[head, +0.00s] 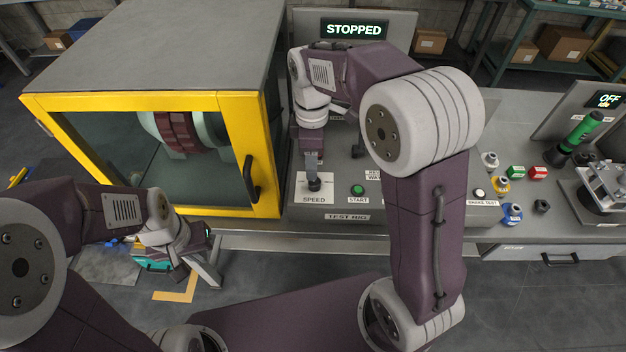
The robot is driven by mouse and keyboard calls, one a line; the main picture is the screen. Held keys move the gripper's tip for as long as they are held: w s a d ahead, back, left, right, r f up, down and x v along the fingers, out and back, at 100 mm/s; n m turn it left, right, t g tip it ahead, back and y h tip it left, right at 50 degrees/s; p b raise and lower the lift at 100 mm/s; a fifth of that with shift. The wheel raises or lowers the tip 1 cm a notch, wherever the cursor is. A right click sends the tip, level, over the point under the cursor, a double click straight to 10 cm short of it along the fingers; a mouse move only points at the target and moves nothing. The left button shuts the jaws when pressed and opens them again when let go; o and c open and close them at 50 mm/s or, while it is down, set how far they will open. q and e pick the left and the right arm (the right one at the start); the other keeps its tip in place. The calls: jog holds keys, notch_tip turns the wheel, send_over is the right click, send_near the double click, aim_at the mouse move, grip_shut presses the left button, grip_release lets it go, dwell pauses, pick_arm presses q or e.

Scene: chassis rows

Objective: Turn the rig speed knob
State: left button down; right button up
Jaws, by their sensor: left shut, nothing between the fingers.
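The speed knob (314,185) is a small dark knob on a white plate marked SPEED (314,200), at the left end of the grey TEST RIG panel (346,208). My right gripper (312,172) points down right over the knob, its tip at or just above it. Its fingers show edge-on, so I cannot tell whether they grip the knob. The knob is partly hidden by them. The display (354,29) above reads STOPPED. My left gripper (212,277) is shut and empty, low at the left in front of the bench, away from the knob.
A yellow-framed guard cabinet (152,101) with a closed door stands left of the panel. A green START button (357,190) sits right of the knob. My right arm hides part of the panel.

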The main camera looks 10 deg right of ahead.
aim_at(315, 184)
notch_tip(315, 184, down, 8)
jog(key=shift+d+r+b, duration=0.1)
jog(key=shift+r+b, duration=0.1)
jog(key=shift+b, duration=0.3)
jog(key=shift+w+d+f, duration=0.15)
jog(key=shift+f, duration=0.05)
grip_shut()
